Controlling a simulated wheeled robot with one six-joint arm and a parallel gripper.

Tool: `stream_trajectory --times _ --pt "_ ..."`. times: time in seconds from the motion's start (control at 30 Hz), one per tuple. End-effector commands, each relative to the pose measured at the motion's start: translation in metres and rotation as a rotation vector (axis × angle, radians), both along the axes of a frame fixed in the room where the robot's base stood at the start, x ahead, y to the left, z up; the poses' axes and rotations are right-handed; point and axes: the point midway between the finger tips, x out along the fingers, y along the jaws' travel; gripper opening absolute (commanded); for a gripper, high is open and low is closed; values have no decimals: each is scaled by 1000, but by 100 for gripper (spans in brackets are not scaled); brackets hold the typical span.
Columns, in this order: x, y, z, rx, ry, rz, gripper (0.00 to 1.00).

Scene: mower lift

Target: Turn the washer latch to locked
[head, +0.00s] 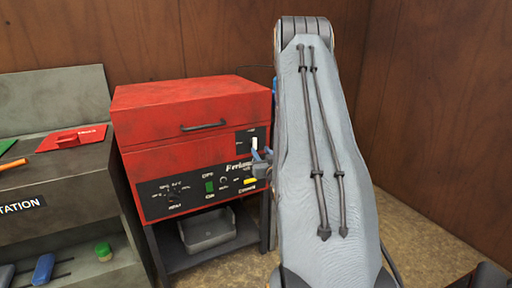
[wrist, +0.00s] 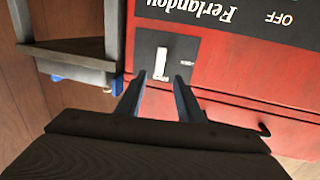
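In the wrist view, which is upside down, the white lever (wrist: 160,63) lies just beyond my gripper (wrist: 158,92). My gripper is open and empty, with one finger towards each side of the lever and apart from it. In the head view my gripper (head: 262,156) is partly hidden by my arm.
A black handle (head: 203,125) sits left of the latch plate. Below are a knob panel (head: 175,193) and a yellow switch (head: 250,181). A grey workstation (head: 50,180) with tools stands at left. Wooden walls close off the back and right.

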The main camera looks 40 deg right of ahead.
Motion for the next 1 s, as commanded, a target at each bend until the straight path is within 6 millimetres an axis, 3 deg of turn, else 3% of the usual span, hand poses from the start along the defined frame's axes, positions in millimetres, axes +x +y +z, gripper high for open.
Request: stream_trajectory --times 0.5,0.9,1.0 --pt "61 -28 1 -2 -4 1 34" --pt "68 -31 0 -1 -2 0 34" --pt "68 -31 1 -1 -2 0 17"
